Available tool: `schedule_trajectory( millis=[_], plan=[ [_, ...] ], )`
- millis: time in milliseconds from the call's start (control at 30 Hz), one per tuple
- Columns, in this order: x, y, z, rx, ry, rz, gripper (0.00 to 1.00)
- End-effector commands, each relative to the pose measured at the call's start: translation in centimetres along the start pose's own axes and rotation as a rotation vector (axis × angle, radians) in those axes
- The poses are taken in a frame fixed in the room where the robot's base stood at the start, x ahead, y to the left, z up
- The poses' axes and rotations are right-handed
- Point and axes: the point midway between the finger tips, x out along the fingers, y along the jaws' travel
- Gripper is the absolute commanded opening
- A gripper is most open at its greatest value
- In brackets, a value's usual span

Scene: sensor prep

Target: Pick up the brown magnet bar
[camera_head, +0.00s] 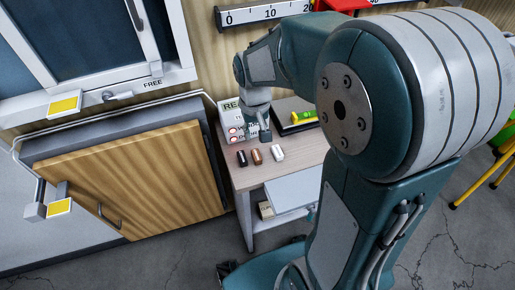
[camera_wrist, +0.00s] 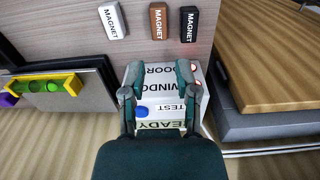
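The brown magnet bar (camera_head: 257,157) lies on the small table between a black magnet bar (camera_head: 242,158) and a white magnet bar (camera_head: 278,153). In the wrist view the brown bar (camera_wrist: 158,20) is at the top, with the white bar (camera_wrist: 113,21) to its left and the black bar (camera_wrist: 189,24) to its right. My gripper (camera_wrist: 156,78) is open and empty, its fingers pointing towards the bars and apart from them. In the head view my gripper (camera_head: 259,132) is just behind the row of bars; its height above the table is hard to tell.
A white labelled box (camera_wrist: 165,105) with a blue button and red lights lies behind the fingers. A dark case (camera_wrist: 75,90) carries a yellow level with a green vial (camera_wrist: 45,86). A wooden cabinet (camera_head: 130,185) stands left of the table (camera_head: 250,178). The tabletop around the bars is clear.

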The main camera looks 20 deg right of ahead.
Motion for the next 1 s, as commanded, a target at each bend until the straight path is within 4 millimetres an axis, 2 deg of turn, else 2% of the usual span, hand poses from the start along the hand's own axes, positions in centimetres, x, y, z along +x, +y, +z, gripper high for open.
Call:
schedule_trajectory(
  millis=[100, 200, 367, 633, 767, 967, 1000],
  plan=[
    [2.2, 0.1, 0.1, 0.000, -0.006, -0.001, 0.40],
    [3.6, 0.3, 0.1, 0.000, -0.006, -0.002, 0.40],
    [4.8, 0.4, 0.1, 0.000, -0.003, -0.004, 0.40],
    [8.7, 0.4, 0.6, 0.000, -0.006, -0.002, 0.40],
    [9.6, 0.4, 0.6, 0.000, -0.003, -0.002, 0.40],
    [9.6, 0.4, 0.5, 0.000, -0.001, -0.002, 0.40],
    [9.6, 0.4, 0.5, 0.000, -0.001, -0.002, 0.27]
  ],
)
